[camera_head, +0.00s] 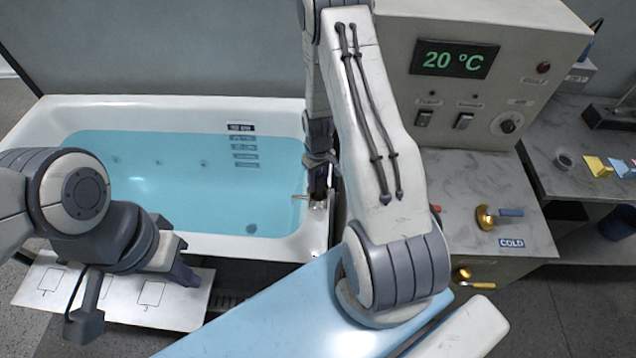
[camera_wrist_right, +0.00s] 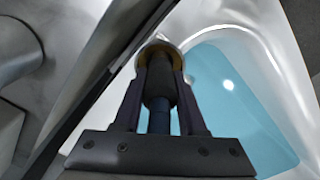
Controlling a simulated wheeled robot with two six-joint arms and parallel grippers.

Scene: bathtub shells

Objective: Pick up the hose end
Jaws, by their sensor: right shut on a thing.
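My right gripper (camera_wrist_right: 160,72) is shut on the hose end (camera_wrist_right: 159,92), a dark cylinder with a brass-coloured ring at its far end and a dark blue part nearer the palm. One finger is on each side of it. In the head view my right gripper (camera_head: 320,190) points down at the tub's right rim, beside a small metal fitting; the hose end cannot be made out there. Whether it touches the rim is unclear.
The white bathtub (camera_head: 275,104) holds blue water (camera_head: 190,185). A control box (camera_head: 480,70) reading 20 °C stands at the right, above a brass valve (camera_head: 487,217) with a blue handle, near a COLD label. A white marked board (camera_head: 120,307) lies before the tub.

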